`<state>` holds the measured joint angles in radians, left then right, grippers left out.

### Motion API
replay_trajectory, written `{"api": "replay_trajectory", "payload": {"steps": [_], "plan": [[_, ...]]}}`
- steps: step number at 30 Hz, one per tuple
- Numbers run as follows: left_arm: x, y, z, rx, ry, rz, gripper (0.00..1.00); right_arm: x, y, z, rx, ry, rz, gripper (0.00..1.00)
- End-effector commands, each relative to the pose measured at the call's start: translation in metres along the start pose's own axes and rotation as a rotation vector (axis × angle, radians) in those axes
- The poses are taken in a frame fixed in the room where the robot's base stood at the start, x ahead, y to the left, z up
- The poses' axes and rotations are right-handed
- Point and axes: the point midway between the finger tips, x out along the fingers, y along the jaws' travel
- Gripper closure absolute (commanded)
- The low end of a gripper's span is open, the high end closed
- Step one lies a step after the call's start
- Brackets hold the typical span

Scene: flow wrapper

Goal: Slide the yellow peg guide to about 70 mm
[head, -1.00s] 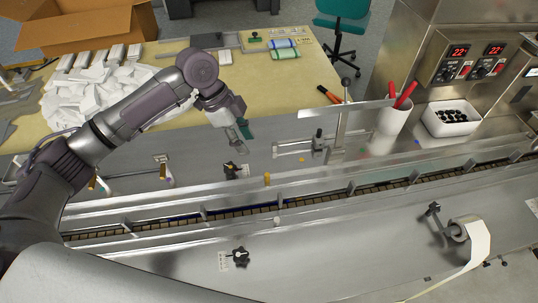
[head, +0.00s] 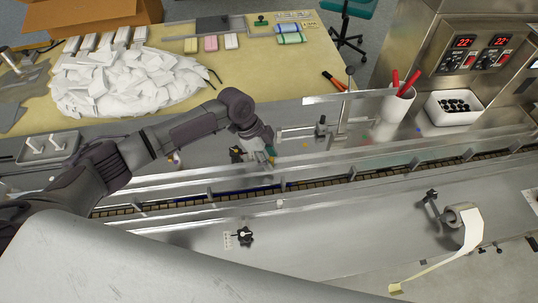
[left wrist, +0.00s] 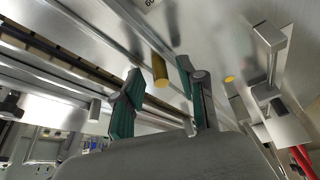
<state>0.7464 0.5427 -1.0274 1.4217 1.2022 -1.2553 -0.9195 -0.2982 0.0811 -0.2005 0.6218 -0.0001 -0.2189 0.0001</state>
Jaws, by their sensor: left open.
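The yellow peg (left wrist: 160,70) stands on the metal guide rail in the left wrist view, between the two green-padded fingers of my left gripper (left wrist: 158,78). The fingers are open, with visible gaps on both sides of the peg. In the head view my left gripper (head: 269,157) is low at the back rail of the conveyor and largely hides the peg. A black star knob (head: 236,154) is just left of the gripper. The scale reading cannot be made out; only part of a printed number shows at the top of the left wrist view.
The conveyor channel (head: 320,189) runs across in front of the gripper. A bracket with a metal post (head: 320,127) stands close right of it. Further right are a white cup (head: 394,113) with red-handled tools and a white bin (head: 454,119). A second knob (head: 245,235) is in front.

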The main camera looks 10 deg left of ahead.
Motion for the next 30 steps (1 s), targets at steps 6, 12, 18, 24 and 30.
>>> {"api": "replay_trajectory", "payload": {"steps": [6,12,18,24,30], "plan": [[0.0,0.0,0.0,0.0,0.0,0.0,0.68,0.0,0.001,0.001,0.0,-0.002,0.001,0.36],[0.0,0.0,0.0,0.0,0.0,0.001,1.0,0.0,0.001,0.002,0.001,-0.003,0.001,0.36],[0.0,0.0,0.0,0.0,0.0,0.001,1.0,0.0,0.001,0.003,0.001,-0.005,0.001,0.36],[-0.001,0.008,-0.004,0.0,0.001,0.004,1.0,-0.007,0.001,0.003,0.001,-0.006,0.001,0.36],[0.003,0.018,-0.007,-0.001,0.001,0.002,1.0,-0.013,0.0,0.002,0.001,-0.006,0.0,0.36]]}}
